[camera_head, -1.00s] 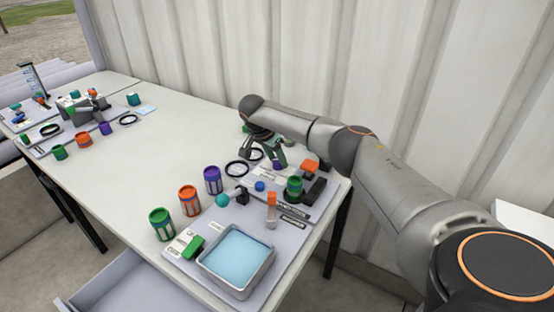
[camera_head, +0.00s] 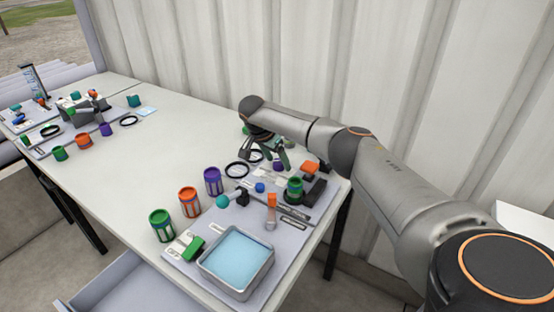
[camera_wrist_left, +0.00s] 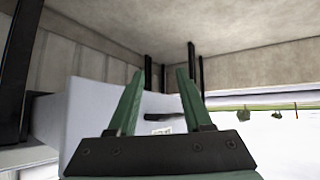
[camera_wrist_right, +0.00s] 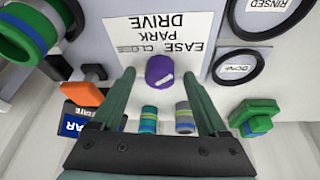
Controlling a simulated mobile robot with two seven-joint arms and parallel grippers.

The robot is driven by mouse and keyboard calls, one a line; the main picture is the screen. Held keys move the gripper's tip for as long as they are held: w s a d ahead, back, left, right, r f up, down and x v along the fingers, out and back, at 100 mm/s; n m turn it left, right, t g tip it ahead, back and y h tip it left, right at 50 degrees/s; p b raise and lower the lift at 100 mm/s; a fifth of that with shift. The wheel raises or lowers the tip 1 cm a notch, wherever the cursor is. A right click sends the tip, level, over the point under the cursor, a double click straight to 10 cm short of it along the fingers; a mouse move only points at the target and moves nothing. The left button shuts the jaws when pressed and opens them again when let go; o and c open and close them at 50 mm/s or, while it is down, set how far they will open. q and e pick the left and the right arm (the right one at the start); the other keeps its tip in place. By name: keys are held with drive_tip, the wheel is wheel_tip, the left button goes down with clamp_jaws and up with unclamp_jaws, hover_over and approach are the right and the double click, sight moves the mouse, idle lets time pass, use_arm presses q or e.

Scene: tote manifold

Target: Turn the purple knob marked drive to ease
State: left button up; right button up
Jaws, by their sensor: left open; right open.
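The purple knob (camera_wrist_right: 160,70) shows in the right wrist view, with a pale pointer mark on its face. It sits on a white label (camera_wrist_right: 160,32) that reads DRIVE, PARK, EASE and CLOSE upside down. My right gripper (camera_wrist_right: 158,74) is open, with one finger on each side of the knob in this view; I cannot tell whether they touch it. In the head view the right gripper (camera_head: 265,155) is over the back of the near board, and the purple knob (camera_head: 279,166) shows beside its fingers. My left gripper (camera_wrist_left: 161,72) is open and empty, below table height.
Near the knob are black rings (camera_wrist_right: 237,67), an orange block (camera_wrist_right: 82,93), a green knob (camera_wrist_right: 254,117) and striped cylinders (camera_wrist_right: 148,120). A blue-filled tray (camera_head: 236,258) and several cans (camera_head: 190,201) stand nearer. The table middle (camera_head: 165,135) is clear.

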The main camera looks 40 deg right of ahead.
drive_tip(key=v, duration=1.2)
drive_tip(key=shift+r+p, duration=0.25)
drive_tip(key=shift+p, duration=0.1)
